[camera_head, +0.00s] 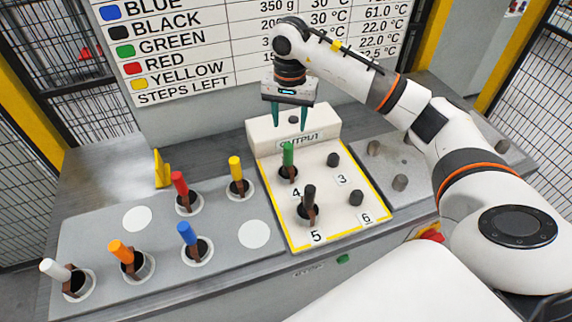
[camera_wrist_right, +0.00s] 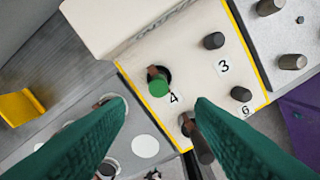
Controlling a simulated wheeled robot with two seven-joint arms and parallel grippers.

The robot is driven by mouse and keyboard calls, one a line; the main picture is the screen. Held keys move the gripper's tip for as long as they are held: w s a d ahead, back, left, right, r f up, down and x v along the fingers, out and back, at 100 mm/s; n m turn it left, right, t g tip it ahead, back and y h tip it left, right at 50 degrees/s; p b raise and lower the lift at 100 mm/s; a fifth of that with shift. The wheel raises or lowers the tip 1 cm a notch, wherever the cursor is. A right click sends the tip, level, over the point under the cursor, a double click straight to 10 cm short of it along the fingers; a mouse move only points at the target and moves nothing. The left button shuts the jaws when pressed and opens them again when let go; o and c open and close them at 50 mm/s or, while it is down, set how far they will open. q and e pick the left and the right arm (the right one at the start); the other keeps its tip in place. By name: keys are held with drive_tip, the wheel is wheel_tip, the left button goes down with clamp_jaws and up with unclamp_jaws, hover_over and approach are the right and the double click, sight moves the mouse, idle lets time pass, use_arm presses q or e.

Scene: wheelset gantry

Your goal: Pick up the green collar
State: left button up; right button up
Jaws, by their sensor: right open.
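The green collar (camera_head: 288,153) stands upright on the cream output plate (camera_head: 327,222) beside the label 4, with a brown piece and a dark opening at its foot. My right gripper (camera_head: 289,120) is above it and a little behind, fingers pointing down, open and empty. In the right wrist view the green collar (camera_wrist_right: 158,86) shows end-on, between and just beyond the two green fingertips (camera_wrist_right: 157,106), not touched by either. My left gripper is not in view.
A black-topped piece (camera_head: 309,197) stands near label 5, close in front of the green collar. Short dark pegs (camera_head: 333,159) stand at 3 and 6. The raised OUTPUT block (camera_head: 262,131) is behind. Red (camera_head: 179,184), yellow (camera_head: 235,167), blue (camera_head: 187,233), orange (camera_head: 121,251) and white (camera_head: 55,269) pieces stand on the grey plate.

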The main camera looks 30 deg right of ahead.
sight(288, 145)
wheel_tip(288, 145, down, 6)
drive_tip(key=shift+r+p, duration=0.1)
drive_tip(key=shift+p, duration=0.9)
wheel_tip(288, 145, down, 5)
drive_tip(key=p, duration=0.3)
drive_tip(key=shift+w, duration=0.15)
drive_tip(key=shift+f, duration=0.25)
clamp_jaws()
drive_tip(key=shift+r, duration=0.1)
